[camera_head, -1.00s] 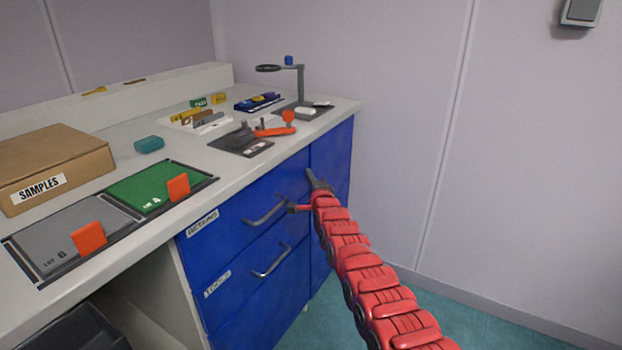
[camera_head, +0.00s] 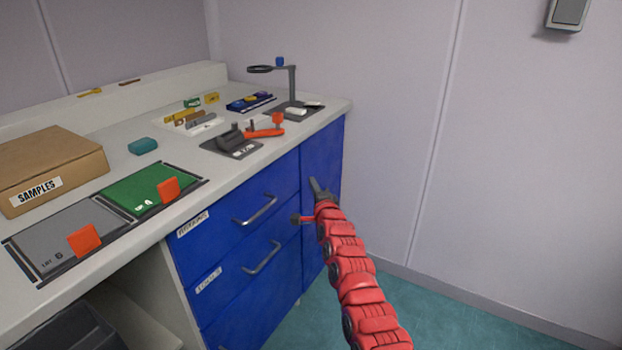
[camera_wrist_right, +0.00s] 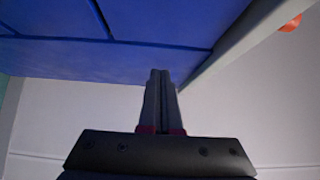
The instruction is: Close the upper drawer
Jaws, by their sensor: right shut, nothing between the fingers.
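The upper drawer (camera_head: 238,221) is a blue front with a grey bar handle (camera_head: 256,209) and a white label at its upper left. Its face looks flush with the lower drawer (camera_head: 245,290) and sits under the white worktop. My right gripper (camera_head: 316,186) is shut and empty, to the right of the upper drawer, in front of the blue door panel (camera_head: 321,160). In the right wrist view the shut fingers (camera_wrist_right: 160,75) point toward the blue fronts (camera_wrist_right: 150,25); whether they touch cannot be told. My left gripper is out of view.
The worktop (camera_head: 225,170) holds a SAMPLES box (camera_head: 70,160), green and grey mats with orange tabs, a black-and-orange tool (camera_head: 245,135) and a magnifier stand (camera_head: 293,85). A dark bin (camera_head: 70,330) stands lower left. The floor (camera_head: 440,310) at right is clear.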

